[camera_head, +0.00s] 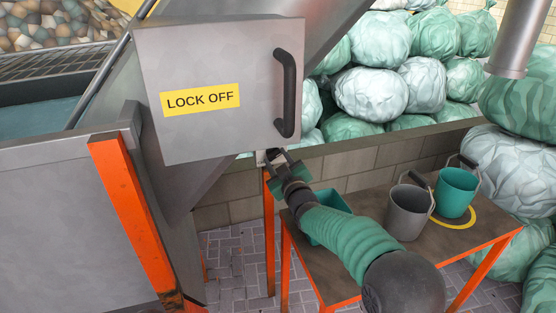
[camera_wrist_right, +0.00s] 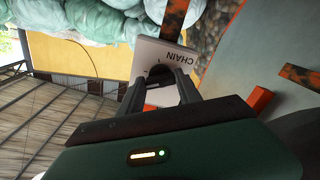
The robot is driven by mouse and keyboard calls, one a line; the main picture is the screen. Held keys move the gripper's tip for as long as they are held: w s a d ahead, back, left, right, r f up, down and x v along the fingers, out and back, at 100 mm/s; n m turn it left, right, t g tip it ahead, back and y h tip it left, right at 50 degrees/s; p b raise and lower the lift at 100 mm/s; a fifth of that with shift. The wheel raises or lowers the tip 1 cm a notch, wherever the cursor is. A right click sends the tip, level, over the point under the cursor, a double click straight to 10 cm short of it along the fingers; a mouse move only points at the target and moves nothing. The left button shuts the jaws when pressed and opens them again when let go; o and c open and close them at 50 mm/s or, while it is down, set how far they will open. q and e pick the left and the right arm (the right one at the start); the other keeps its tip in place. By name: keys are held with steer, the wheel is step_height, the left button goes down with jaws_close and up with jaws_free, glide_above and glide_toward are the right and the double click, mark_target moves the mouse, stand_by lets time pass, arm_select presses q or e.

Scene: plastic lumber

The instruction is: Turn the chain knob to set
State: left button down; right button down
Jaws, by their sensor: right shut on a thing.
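In the right wrist view, a pale panel (camera_wrist_right: 172,53) carries the word CHAIN, with a small dark mark below it. A dark round knob (camera_wrist_right: 160,76) sits on this panel, partly hidden between my fingers. My right gripper (camera_wrist_right: 160,88) is shut on the knob, one finger on each side. In the head view, my right gripper (camera_head: 273,157) reaches up to the underside of the grey LOCK OFF box (camera_head: 210,130). The knob and CHAIN label are hidden there by the box and gripper. The knob's exact setting cannot be read. My left gripper is not in view.
The box has a black handle (camera_head: 285,95). Below is a brown table (camera_head: 360,205) with orange legs, a grey bucket (camera_head: 407,212), a teal bucket (camera_head: 456,192) and a yellow ring (camera_head: 470,221). An orange post (camera_head: 135,220) stands left. Bags (camera_head: 370,93) are piled behind.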

steer(key=m, duration=0.5)
steer(key=shift+a+r, duration=0.1)
steer(key=shift+r, duration=0.05)
steer(key=shift+r+m, duration=0.1)
steer(key=shift+m, duration=0.2)
stand_by(0.3)
steer(key=c, duration=0.8)
jaws_free()
steer(key=p+v, duration=0.2)
steer(key=v, duration=1.4)
steer(key=shift+s, duration=0.4)
